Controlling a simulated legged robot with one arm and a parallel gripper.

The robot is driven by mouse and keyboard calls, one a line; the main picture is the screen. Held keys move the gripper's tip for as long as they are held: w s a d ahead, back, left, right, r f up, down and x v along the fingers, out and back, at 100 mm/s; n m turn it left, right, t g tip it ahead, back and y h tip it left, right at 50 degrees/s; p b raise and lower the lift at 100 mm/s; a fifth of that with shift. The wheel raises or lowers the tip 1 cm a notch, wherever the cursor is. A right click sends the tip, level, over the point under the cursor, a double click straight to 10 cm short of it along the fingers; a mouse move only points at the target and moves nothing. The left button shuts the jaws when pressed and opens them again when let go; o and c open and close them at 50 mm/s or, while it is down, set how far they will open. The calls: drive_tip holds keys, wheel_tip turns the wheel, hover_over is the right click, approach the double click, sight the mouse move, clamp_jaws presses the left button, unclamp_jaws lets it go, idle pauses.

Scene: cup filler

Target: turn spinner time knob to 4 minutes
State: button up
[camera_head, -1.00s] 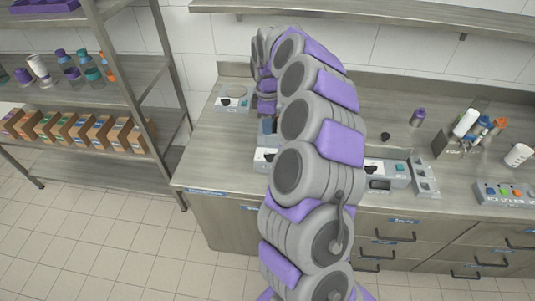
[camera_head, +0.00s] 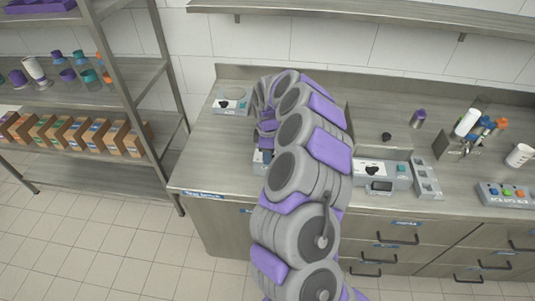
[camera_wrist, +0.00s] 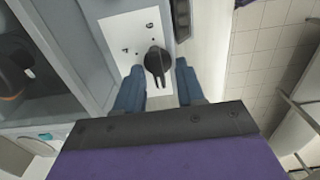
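A black time knob (camera_wrist: 157,62) sits on a white panel (camera_wrist: 125,30) with dots and a few printed digits in the wrist view. Its narrow grip points roughly up and down in that picture. My gripper (camera_wrist: 160,67) has its two blue fingers apart, one on each side of the knob's lower part. There is a visible gap on both sides, and I cannot tell the depth between fingertips and knob. In the head view a grey device (camera_head: 260,157) shows beside my arm, which hides most of it and its knob.
Another grey device (camera_head: 397,175) with a black knob and display stands right of my arm. A small device (camera_head: 232,99) stands at the counter's back left. A dark cap (camera_head: 387,136), a purple-topped bottle (camera_head: 418,118) and a button box (camera_head: 507,195) are farther right.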

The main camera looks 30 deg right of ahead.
drive_tip(key=shift+d, duration=0.5)
drive_tip(key=shift+c, duration=1.4)
drive_tip(key=shift+a, duration=0.25)
clamp_jaws()
